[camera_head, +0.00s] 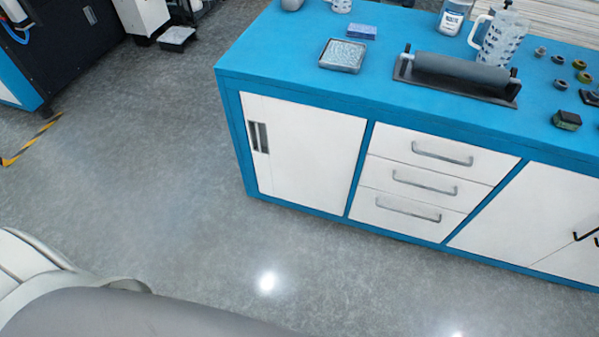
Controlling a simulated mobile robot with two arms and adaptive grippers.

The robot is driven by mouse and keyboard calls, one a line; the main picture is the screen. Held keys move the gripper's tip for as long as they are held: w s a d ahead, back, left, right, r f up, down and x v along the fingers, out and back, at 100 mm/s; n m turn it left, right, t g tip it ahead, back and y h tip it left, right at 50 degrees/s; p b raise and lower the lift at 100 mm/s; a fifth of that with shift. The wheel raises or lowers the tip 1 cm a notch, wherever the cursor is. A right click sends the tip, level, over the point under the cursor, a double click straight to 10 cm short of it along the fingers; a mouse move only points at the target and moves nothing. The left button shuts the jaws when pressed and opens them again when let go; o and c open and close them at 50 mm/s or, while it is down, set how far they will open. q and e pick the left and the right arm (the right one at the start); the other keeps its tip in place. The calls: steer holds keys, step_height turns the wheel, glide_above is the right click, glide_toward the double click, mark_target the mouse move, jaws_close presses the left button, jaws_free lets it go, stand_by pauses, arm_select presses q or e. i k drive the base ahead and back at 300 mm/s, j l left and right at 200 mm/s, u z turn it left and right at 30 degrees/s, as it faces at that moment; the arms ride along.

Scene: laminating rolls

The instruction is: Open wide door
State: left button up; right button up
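A blue cabinet (290,86) with white fronts stands at the upper right. Its left door (312,157) is a single wide white panel with a recessed grey handle (259,137) near its left edge, and it looks closed. At the right end is another white door (515,213) with a black handle near the picture's right edge, beside a further panel cut off by the frame. These also look closed. Which door is the wide one cannot be told for certain. Neither gripper is in view.
Three closed drawers (428,185) sit between the doors. A roller (460,72) in a tray, a jug (497,40) and small items stand on the top. Grey floor (170,170) is clear in front. Dark machinery stands at the upper left.

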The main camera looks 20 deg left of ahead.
mark_target(302, 155)
steer(key=u, duration=0.6)
steer(key=j+u, duration=1.05)
